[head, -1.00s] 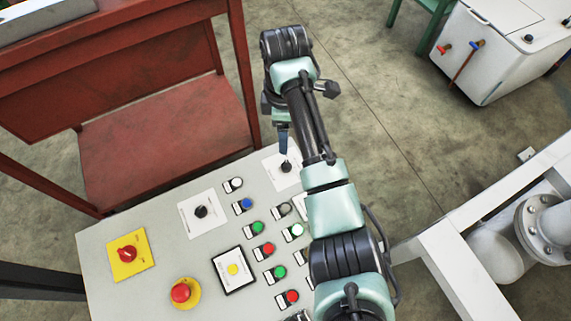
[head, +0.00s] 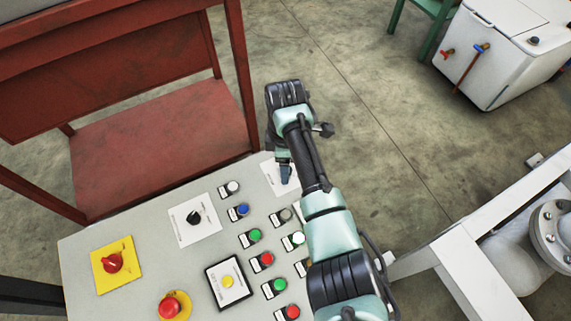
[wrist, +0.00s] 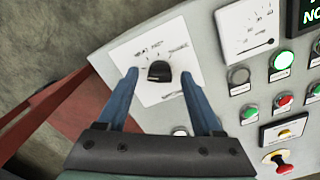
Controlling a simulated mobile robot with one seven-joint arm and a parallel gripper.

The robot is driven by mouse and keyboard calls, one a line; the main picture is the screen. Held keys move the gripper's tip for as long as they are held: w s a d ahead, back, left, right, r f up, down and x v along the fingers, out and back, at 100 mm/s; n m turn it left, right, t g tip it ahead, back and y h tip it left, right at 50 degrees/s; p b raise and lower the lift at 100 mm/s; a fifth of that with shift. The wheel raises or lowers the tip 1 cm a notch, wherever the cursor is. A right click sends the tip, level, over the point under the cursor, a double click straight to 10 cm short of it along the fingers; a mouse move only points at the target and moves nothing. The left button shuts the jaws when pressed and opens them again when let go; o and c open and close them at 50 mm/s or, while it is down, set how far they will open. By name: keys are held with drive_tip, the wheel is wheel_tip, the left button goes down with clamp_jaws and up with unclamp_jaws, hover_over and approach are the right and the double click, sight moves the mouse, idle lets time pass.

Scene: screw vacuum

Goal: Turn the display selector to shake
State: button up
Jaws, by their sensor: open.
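A black selector knob (wrist: 159,71) sits on a white label plate (wrist: 178,40) at the panel's far corner, with the printed words too small to read surely. My gripper (wrist: 159,74) is open, with one blue finger on each side of the knob in the wrist view. A gap shows between each finger and the knob; I cannot tell how deep the tips reach. In the head view my gripper (head: 286,174) is over the far plate (head: 270,175) and hides its knob. A second black knob (head: 194,217) on a white plate is to the left.
The grey panel (head: 130,225) carries several push buttons, a yellow-plated red switch (head: 112,262) and a red stop button (head: 171,305). A gauge (wrist: 250,28) shows in the wrist view.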

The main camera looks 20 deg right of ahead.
clamp_jaws()
idle(0.3)
